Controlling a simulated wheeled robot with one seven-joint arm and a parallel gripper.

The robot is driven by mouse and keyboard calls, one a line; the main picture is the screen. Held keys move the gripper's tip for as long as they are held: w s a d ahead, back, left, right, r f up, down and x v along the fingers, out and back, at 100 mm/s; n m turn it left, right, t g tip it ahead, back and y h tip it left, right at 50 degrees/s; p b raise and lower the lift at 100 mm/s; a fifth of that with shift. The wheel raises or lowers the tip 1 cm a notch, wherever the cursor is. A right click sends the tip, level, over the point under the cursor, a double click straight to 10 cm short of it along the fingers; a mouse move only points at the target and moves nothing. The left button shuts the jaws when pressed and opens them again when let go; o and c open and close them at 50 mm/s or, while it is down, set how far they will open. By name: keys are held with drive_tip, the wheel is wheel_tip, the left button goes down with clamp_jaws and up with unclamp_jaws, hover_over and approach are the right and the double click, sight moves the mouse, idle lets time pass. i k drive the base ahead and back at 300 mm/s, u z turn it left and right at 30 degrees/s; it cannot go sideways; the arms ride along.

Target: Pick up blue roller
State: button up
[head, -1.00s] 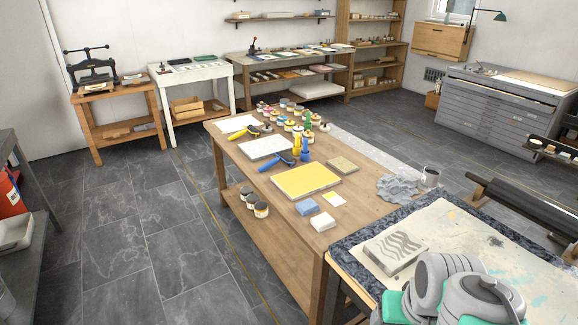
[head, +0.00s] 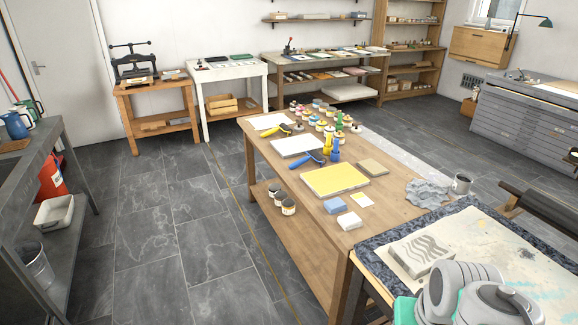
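The blue roller (head: 308,161) lies on the long wooden table (head: 398,222), with its blue handle toward the left edge and its dark head toward the right. It is beside a white slab (head: 297,146) and behind the yellow-inked slab (head: 336,180). A similar yellow roller (head: 277,130) lies farther back on the same table. My folded arm shows at the bottom right corner, well short of the roller. My gripper itself cannot be made out.
Blue and yellow bottles and several ink jars (head: 326,127) stand right of the roller. A blue sponge (head: 334,206) and white block (head: 349,221) sit nearer. Open floor (head: 190,230) lies left, before a grey bench (head: 50,140).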

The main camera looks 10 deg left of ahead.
sight(300, 161)
drive_tip(key=u, duration=0.3)
drive_tip(key=k, duration=0.4)
drive_tip(key=u, duration=0.75)
drive_tip(key=i, duration=2.15)
drive_tip(key=u, duration=0.35)
drive_tip(key=i, duration=1.2)
drive_tip(key=u, duration=0.15)
